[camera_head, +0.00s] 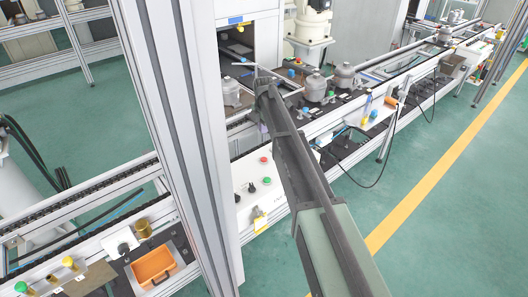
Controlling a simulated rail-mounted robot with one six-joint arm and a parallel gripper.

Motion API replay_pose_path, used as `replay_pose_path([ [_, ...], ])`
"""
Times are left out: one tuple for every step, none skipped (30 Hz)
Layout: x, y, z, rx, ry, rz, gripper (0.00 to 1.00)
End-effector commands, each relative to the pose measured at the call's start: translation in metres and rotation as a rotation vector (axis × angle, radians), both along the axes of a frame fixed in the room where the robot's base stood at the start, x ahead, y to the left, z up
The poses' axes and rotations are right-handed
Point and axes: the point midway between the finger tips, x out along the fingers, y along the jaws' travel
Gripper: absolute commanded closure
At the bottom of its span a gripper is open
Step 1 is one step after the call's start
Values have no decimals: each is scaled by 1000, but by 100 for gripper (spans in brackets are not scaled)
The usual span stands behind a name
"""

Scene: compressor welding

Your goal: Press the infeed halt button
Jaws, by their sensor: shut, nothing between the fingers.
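A white control panel (246,190) stands left of my arm, below the line. It carries a red button (265,160), a green button (267,181) and black knobs (252,187). Its lettering is too small to read, so I cannot tell which button is the infeed halt. My dark grey arm reaches from the bottom right up to the panel's upper right and covers its right part. My gripper (266,84) is at the arm's far end, shut and empty. It appears above the panel in the picture, apart from the buttons; its fingertips are hard to make out.
A thick aluminium post (180,110) stands just left of the panel. Grey compressors (316,86) sit on the line behind my arm. An orange tray (153,265) and yellow knobs (68,262) are at lower left. The green floor at right is clear.

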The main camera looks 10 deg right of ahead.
Motion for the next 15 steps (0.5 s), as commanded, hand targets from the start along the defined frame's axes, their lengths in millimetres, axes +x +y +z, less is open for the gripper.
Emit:
replay_pose_path([
  [-1, 0, 0, 0, 0, 50, 100],
  [-1, 0, 0, 0, 0, 75, 100],
  [-2, 0, 0, 0, 0, 97, 100],
  [-2, 0, 0, 0, 0, 105, 100],
  [-2, 0, 0, 0, 0, 109, 100],
  [-2, 0, 0, 0, 0, 108, 100],
  [-2, 0, 0, 0, 0, 107, 100],
  [-2, 0, 0, 0, 0, 107, 100],
  [-2, 0, 0, 0, 0, 106, 100],
  [-2, 0, 0, 0, 0, 106, 100],
  [-2, 0, 0, 0, 0, 106, 100],
  [-2, 0, -1, 0, 0, 106, 100],
  [-2, 0, -2, 0, 0, 105, 100],
  [-2, 0, -3, 0, 0, 105, 100],
  [-2, 0, -6, 0, 0, 105, 100],
])
